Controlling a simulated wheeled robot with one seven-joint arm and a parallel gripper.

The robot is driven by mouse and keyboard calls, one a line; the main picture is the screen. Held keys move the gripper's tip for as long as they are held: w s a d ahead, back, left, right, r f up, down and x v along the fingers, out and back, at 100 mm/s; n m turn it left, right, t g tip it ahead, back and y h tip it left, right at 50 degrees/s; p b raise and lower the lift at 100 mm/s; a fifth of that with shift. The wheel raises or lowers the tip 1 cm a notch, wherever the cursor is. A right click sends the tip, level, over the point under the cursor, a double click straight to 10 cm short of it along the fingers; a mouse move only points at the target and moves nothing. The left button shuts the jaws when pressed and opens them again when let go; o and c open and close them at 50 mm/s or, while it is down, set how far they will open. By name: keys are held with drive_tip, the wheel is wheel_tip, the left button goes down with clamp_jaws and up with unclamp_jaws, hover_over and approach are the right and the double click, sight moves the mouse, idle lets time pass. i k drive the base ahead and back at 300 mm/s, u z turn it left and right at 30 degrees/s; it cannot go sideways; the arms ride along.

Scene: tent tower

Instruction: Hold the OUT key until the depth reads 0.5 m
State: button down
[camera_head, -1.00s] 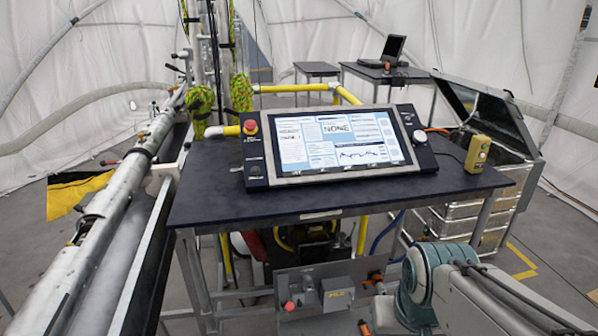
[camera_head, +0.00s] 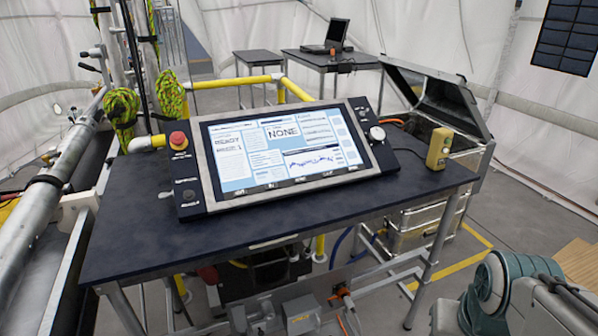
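A control console (camera_head: 190,168) with a wide lit screen (camera_head: 285,150) sits on a dark table (camera_head: 130,235). The screen shows several panels, a blue graph and the large word "NONE"; the smaller text is too small to read surely, and I cannot make out a depth figure. A red button (camera_head: 179,140) is at the console's left end and a round pale knob (camera_head: 377,134) at its right end. A yellow hand-held box (camera_head: 438,148) stands upright on the table's right part. I cannot tell where the OUT key is. My gripper is out of view; only part of my arm shows at lower right.
A long metal tube (camera_head: 45,195) runs along the left. Yellow rails (camera_head: 235,83) are behind the table. An open metal case (camera_head: 455,130) stands to the right. A laptop (camera_head: 328,38) sits on a back table. The tabletop's front strip is bare.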

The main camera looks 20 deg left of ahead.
sight(238, 192)
drive_tip(key=u, duration=0.1)
drive_tip(key=i, duration=0.85)
drive_tip(key=u, duration=0.7)
